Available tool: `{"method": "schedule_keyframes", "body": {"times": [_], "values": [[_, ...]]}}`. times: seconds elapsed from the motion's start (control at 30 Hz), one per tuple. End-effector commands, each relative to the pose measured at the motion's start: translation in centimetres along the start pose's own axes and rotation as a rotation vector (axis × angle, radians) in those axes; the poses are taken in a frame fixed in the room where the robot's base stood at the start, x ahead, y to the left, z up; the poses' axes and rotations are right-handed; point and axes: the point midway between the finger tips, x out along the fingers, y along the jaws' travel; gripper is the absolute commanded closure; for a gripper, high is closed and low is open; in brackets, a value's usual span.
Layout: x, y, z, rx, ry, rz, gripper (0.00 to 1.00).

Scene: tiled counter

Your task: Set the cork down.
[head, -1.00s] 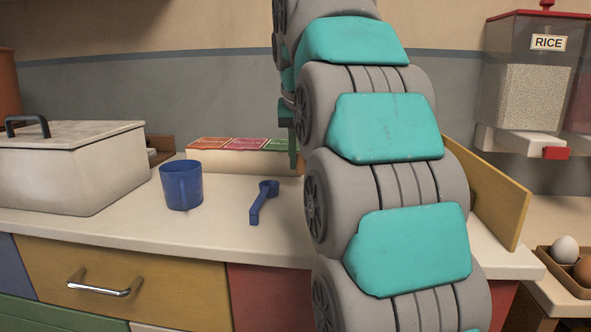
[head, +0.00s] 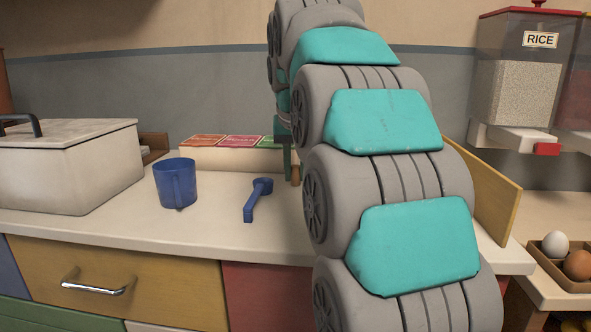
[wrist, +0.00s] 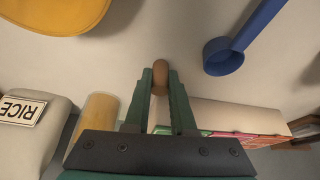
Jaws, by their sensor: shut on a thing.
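The cork (wrist: 160,76) is a small brown cylinder between my fingertips in the wrist view. My gripper (wrist: 160,85) has green fingers and is shut on the cork. In the head view the cork (head: 296,175) shows as a small brown piece at the finger's lower end, beside my arm, close above the counter (head: 225,205). I cannot tell whether it touches the counter. Most of my gripper (head: 290,163) is hidden behind my arm in the head view.
A blue scoop (head: 257,199) lies left of the gripper, with a blue mug (head: 175,184) further left. A box with coloured packets (head: 230,157) stands behind. A white bin (head: 65,165) is far left. A wooden board (head: 490,190) stands right. A yellow object (wrist: 55,12) shows in the wrist view.

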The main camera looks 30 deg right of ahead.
Motion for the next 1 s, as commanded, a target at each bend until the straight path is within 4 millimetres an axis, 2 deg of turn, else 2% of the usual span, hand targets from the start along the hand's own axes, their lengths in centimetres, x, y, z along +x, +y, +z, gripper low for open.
{"method": "schedule_keyframes", "body": {"times": [0.13,0.17,0.4,0.77,1.0], "values": [[0.3,0.0,0.2,0.000,-0.001,0.000,1.00],[0.2,0.0,0.1,0.000,-0.001,0.000,0.73],[0.2,0.0,0.1,0.000,0.000,0.000,0.47],[-0.4,0.0,-0.1,0.000,0.004,-0.001,0.47],[-3.0,0.0,-0.1,0.000,0.007,-0.001,0.47]]}}
